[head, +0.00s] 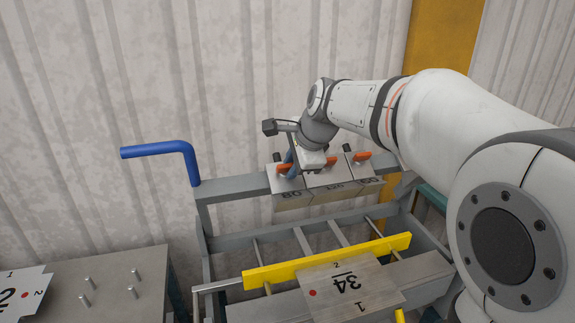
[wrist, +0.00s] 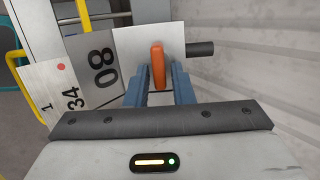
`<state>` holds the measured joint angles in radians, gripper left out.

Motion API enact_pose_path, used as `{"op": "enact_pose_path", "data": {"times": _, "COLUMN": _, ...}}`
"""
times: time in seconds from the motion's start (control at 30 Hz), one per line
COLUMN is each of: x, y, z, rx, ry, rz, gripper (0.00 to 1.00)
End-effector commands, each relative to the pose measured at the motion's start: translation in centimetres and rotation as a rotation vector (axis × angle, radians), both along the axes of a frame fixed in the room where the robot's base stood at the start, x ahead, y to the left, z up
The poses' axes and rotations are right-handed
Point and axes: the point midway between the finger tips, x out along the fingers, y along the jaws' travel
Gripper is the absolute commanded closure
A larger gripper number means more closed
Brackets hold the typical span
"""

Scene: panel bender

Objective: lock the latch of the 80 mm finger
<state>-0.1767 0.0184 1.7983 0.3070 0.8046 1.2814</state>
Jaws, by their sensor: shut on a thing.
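The 80 mm finger (head: 289,186) is the leftmost of three grey blocks on the upper rail in the head view; its number 80 also shows in the wrist view (wrist: 103,62). Its orange latch (wrist: 158,66) stands between my blue fingertips in the wrist view. My gripper (head: 289,165) is at the top of this block, shut on the latch. In the head view my wrist and fingers partly cover the latch. Whether the latch is locked cannot be told.
Two neighbouring fingers have orange latches (head: 331,161) (head: 362,156). A dark knob (wrist: 200,48) sticks out beside the held latch. A blue bent handle (head: 165,150) rises at left. Below are a yellow bar (head: 330,262) and a plate marked 34 (head: 350,295). The corrugated wall is close behind.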

Motion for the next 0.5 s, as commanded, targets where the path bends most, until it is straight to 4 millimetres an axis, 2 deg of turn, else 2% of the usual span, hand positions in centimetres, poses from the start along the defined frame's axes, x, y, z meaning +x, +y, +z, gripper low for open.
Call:
{"op": "enact_pose_path", "data": {"times": 0.17, "x": -0.02, "y": -0.01, "z": -0.04, "rx": 0.0, "ry": 0.001, "rz": 0.0, "gripper": 1.0}}
{"op": "enact_pose_path", "data": {"times": 0.2, "x": -0.02, "y": 0.0, "z": -0.04, "rx": 0.0, "ry": 0.001, "rz": 0.0, "gripper": 0.77}}
{"op": "enact_pose_path", "data": {"times": 0.3, "x": -0.02, "y": 0.01, "z": -0.03, "rx": 0.0, "ry": 0.001, "rz": 0.0, "gripper": 0.69}}
{"op": "enact_pose_path", "data": {"times": 0.5, "x": -0.01, "y": 0.03, "z": -0.02, "rx": -0.001, "ry": 0.001, "rz": 0.001, "gripper": 0.67}}
